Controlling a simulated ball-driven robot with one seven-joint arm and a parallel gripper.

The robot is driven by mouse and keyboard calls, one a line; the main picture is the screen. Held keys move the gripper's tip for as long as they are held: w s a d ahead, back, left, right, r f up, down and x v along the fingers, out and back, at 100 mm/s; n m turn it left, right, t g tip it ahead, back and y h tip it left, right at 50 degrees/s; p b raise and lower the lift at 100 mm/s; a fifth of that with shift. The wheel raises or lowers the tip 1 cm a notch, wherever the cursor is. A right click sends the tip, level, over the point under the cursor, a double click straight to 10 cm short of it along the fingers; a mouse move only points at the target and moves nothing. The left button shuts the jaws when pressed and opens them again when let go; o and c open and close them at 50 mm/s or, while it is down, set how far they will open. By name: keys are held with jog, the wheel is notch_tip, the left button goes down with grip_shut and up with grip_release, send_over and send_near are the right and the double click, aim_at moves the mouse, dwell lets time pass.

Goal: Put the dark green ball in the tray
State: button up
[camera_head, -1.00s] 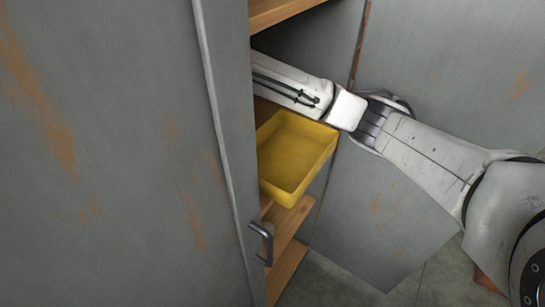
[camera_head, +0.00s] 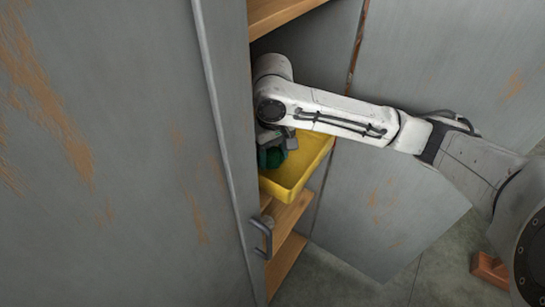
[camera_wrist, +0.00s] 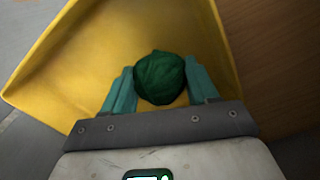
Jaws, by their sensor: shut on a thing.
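The dark green ball (camera_wrist: 160,78) sits between the two teal fingers of my gripper (camera_wrist: 162,88) in the wrist view, and the gripper is shut on it. In the head view the ball (camera_head: 272,157) shows partly under my gripper (camera_head: 270,150). The yellow tray (camera_head: 311,160) stands on a wooden shelf inside the cabinet. In the wrist view the tray (camera_wrist: 60,60) spreads out behind and around the ball. The ball is over the tray's left part; I cannot tell whether it touches the tray's floor.
A grey cabinet door (camera_head: 110,150) with a handle (camera_head: 262,238) stands at the left. An upper wooden shelf (camera_head: 280,14) lies above my arm. Lower shelves (camera_head: 285,222) are below the tray. Another grey panel (camera_head: 400,200) is at the right.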

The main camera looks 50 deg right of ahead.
aim_at(273, 150)
jog(key=shift+f, duration=0.8)
jog(key=shift+f, duration=0.15)
jog(key=o, duration=1)
jog(key=shift+o, duration=0.2)
jog(key=shift+r, duration=3.9)
